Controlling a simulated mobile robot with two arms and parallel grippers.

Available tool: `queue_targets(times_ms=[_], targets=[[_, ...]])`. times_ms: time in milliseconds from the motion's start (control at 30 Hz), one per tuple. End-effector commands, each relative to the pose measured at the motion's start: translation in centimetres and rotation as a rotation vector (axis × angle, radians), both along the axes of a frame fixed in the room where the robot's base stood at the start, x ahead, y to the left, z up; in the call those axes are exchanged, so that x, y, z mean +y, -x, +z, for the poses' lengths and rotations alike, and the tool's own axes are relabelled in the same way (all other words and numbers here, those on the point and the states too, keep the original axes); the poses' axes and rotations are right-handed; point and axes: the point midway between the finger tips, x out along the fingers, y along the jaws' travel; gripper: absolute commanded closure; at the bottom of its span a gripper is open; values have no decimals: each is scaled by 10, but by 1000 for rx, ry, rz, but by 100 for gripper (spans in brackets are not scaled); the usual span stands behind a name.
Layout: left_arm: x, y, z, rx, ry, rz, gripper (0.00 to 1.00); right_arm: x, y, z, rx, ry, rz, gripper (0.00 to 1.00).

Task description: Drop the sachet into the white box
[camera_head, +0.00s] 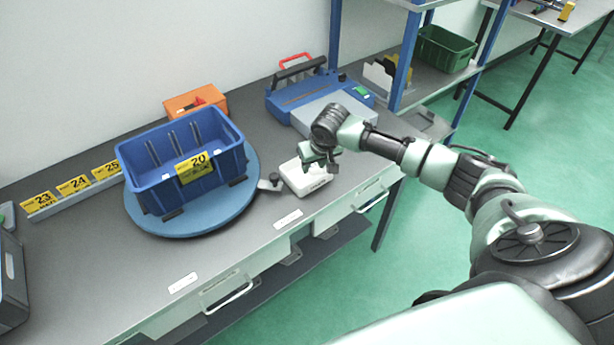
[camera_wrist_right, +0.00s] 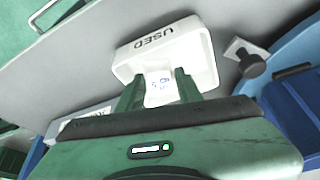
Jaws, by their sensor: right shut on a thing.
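The white box (camera_head: 296,180) stands near the table's front edge, right of the blue turntable. In the right wrist view, the white box (camera_wrist_right: 203,60) shows its open inside and the word USED on one wall. My right gripper (camera_head: 320,163) is over the white box in the head view. It is shut on the sachet (camera_wrist_right: 161,86), a small white packet with blue print, held between the two green fingers. The sachet appears in front of the box opening; its height above the box floor is hard to tell. My left gripper is not in view.
A blue bin (camera_head: 150,185) labelled 20 sits on a round blue turntable (camera_head: 190,223). A small dark knob (camera_head: 272,182) is between turntable and box. An orange bin (camera_head: 196,101) and a blue case-like device (camera_head: 290,95) are behind. The front-left tabletop (camera_head: 100,280) is clear.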

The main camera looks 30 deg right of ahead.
Motion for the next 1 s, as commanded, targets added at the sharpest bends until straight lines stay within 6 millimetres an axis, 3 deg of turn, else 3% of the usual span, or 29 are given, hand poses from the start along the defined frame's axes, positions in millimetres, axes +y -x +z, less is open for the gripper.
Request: queue_targets(times_ms=[67, 100, 167, 567, 1000], targets=[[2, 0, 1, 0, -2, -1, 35, 0, 0, 1, 0, 0, 0, 100], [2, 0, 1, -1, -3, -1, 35, 0, 0, 1, 0, 0, 0, 54], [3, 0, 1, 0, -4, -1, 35, 0, 0, 1, 0, 0, 0, 39], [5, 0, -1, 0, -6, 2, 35, 0, 2, 5, 0, 1, 0, 39], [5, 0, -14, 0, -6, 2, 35, 5, 26, 66, -2, 0, 0, 39]])
